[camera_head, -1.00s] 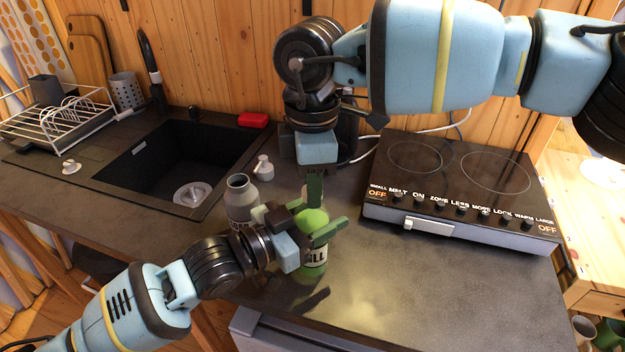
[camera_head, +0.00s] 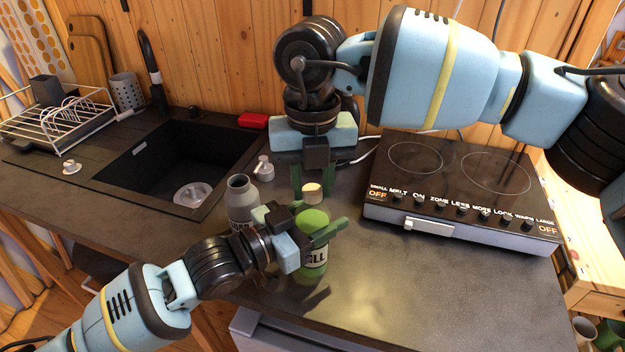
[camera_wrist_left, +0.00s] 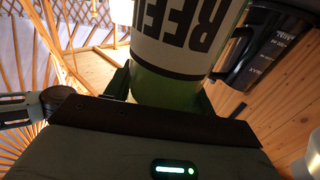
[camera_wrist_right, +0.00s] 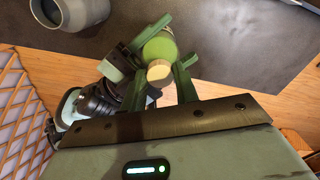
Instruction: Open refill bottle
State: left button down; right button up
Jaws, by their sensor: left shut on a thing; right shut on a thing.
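My right gripper (camera_head: 313,183) points down and is shut on the cap. In the right wrist view the cap (camera_wrist_right: 159,72) sits between the fingertips, in front of the bottle's round green top (camera_wrist_right: 160,47). I cannot tell whether the cap touches the bottle.
A grey bottle (camera_head: 240,198) stands just left of the left gripper. A small white-grey item (camera_head: 264,168) is behind it. The cooktop (camera_head: 455,185) is to the right, and the sink (camera_head: 180,160) to the left. The front right counter (camera_head: 430,280) is clear.

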jog(key=n, duration=0.4)
jog(key=shift+n, duration=0.4)
jog(key=n, duration=0.7)
jog(key=shift+n, duration=0.3)
jog(key=n, duration=0.4)
jog(key=shift+n, duration=0.3)
jog(key=n, duration=0.4)
jog(key=shift+n, duration=0.3)
jog(key=n, duration=0.4)
jog(key=shift+r+n, duration=0.1)
jog(key=shift+n, duration=0.2)
jog(key=n, duration=0.9)
